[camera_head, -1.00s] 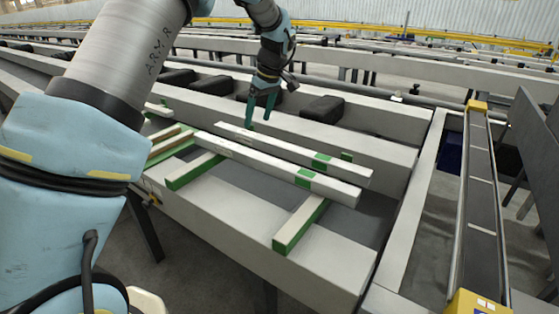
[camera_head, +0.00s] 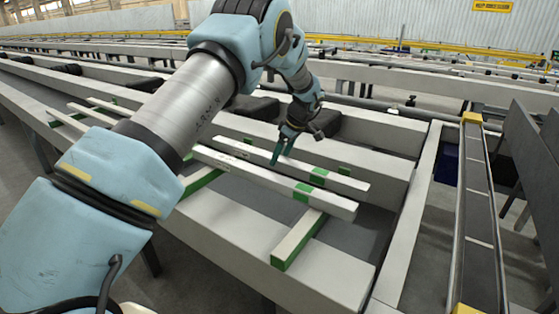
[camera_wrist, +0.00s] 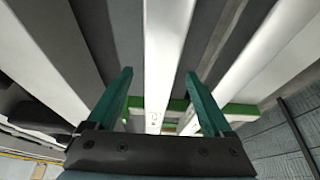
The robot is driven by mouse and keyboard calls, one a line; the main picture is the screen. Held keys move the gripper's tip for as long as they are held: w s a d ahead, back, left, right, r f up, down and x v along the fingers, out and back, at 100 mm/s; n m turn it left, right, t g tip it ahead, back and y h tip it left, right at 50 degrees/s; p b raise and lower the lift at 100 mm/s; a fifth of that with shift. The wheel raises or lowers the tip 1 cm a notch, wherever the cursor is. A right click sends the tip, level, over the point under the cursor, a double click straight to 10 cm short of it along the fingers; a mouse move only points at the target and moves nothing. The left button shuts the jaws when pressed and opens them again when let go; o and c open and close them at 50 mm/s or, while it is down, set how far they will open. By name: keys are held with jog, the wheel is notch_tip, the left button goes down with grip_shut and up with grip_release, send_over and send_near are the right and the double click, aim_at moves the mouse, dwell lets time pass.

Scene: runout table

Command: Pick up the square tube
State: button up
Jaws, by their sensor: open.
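Two long, pale bars lie side by side, a back bar (camera_head: 340,181) and a front bar (camera_head: 275,179), each with a green band near its right end. I cannot tell from the labels which is the square tube. My gripper (camera_head: 281,156) is open and empty, pointing down at the back bar. In the wrist view, the two teal fingers of my gripper (camera_wrist: 160,74) lie either side of one pale bar (camera_wrist: 166,45), and another pale bar (camera_wrist: 255,58) runs to the right. Whether the fingertips reach below the bar's top is unclear.
The bars rest across green-sided cross supports (camera_head: 298,240) on a grey table (camera_head: 250,250). Black blocks (camera_head: 327,124) stand behind. More pale bars (camera_head: 90,112) lie at the left, partly hidden by my arm. A narrow conveyor (camera_head: 478,215) runs at the right.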

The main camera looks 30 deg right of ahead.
jog(key=shift+x, duration=1.1)
grip_shut()
jog(key=shift+w+r, duration=0.1)
dwell(0.5)
